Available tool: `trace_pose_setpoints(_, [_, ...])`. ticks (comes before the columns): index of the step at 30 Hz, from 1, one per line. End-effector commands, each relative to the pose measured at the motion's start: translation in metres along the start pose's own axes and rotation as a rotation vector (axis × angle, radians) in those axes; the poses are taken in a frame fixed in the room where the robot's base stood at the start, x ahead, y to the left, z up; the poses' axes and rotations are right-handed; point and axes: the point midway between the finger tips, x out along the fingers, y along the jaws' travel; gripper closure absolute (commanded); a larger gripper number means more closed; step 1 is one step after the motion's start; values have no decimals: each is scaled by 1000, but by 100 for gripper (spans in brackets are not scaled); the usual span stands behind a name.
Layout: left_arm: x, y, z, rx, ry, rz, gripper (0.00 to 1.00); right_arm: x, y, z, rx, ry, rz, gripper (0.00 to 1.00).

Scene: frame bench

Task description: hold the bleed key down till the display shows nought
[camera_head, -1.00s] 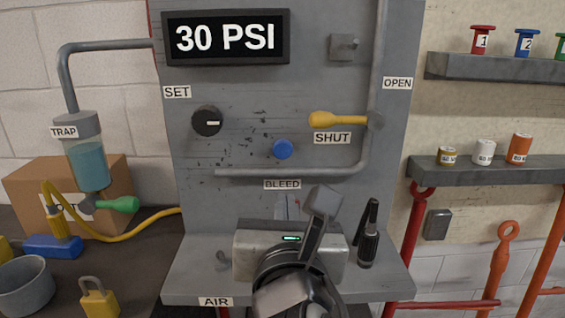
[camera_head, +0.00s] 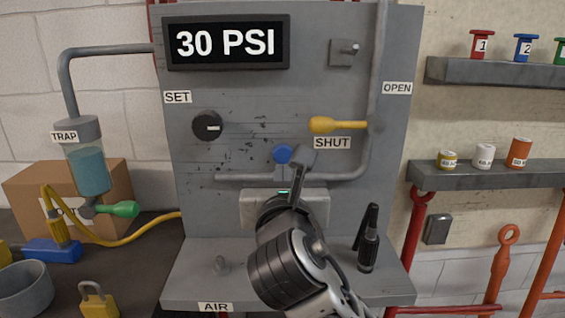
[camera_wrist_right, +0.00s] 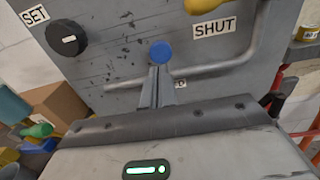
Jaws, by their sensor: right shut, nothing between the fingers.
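The bleed key is a round blue button (camera_head: 283,153) on the grey panel; it also shows in the wrist view (camera_wrist_right: 161,53). The display (camera_head: 226,41) above reads 30 PSI. My right gripper (camera_head: 284,172) is shut and empty, its fingers aimed at the panel. In the wrist view the closed fingertips (camera_wrist_right: 159,70) overlap the button's lower edge. I cannot tell whether they touch it. In the head view the gripper hides the BLEED label, and part of it shows in the wrist view. My left gripper is out of view.
A yellow lever (camera_head: 338,125) points left above the SHUT label, right of the button. A black SET knob (camera_head: 207,126) is at left, with a pipe (camera_head: 238,178) below. A black tool (camera_head: 368,240) stands on the panel's ledge (camera_head: 196,282), right of my arm.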

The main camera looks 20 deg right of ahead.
Motion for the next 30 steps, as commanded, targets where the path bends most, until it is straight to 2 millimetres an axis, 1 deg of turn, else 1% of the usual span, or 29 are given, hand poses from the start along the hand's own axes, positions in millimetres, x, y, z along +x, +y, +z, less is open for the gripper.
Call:
trace_pose_setpoints(1, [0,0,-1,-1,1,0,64,11,-1,0,0,1,-2,100])
trace_pose_setpoints(3, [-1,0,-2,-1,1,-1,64,23,0,0,0,1,-2,100])
trace_pose_setpoints(6, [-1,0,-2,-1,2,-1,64,36,0,0,1,1,0,100])
trace_pose_setpoints(9, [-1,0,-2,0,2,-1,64,45,0,0,0,1,0,100])
trace_pose_setpoints(13, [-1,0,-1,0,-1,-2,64,50,0,0,1,1,1,100])
trace_pose_setpoints(22, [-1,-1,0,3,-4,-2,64,51,0,0,1,1,1,100])
trace_pose_setpoints(26, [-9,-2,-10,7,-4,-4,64,58,0,5,-3,1,0,100])
trace_pose_setpoints(30, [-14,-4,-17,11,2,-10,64,70,0,4,-3,1,0,100])
